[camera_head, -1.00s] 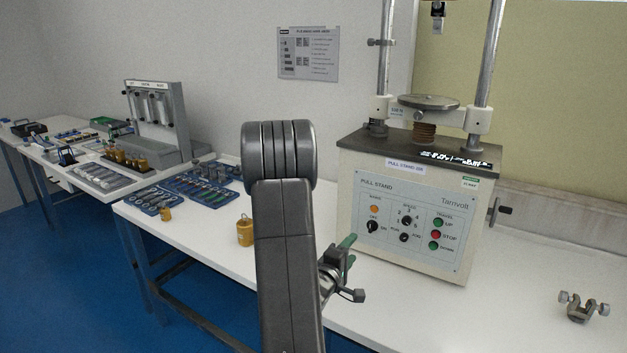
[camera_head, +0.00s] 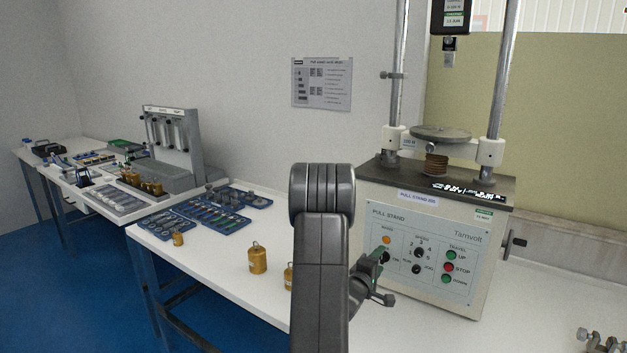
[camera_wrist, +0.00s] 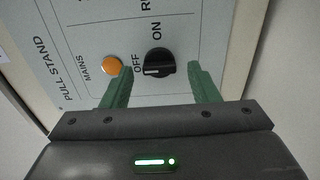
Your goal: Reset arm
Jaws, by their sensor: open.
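My gripper shows in the wrist view (camera_wrist: 160,85), with its two green fingers apart and nothing between them. It faces the mains knob (camera_wrist: 160,62) on the front panel of the pull stand; the black knob lies between and beyond the fingertips, and I cannot tell if they touch it. The orange mains lamp (camera_wrist: 112,66) is beside the left finger. In the head view my arm (camera_head: 322,250) rises in the foreground and hides part of the gripper. The pull stand (camera_head: 430,250) stands on the white bench, right of my arm.
Brass weights (camera_head: 257,258) stand on the bench left of my arm, one partly hidden by it. Blue trays (camera_head: 222,222) lie farther back. A metal clamp (camera_head: 590,340) is at the lower right. Bare bench lies between the clamp and the pull stand.

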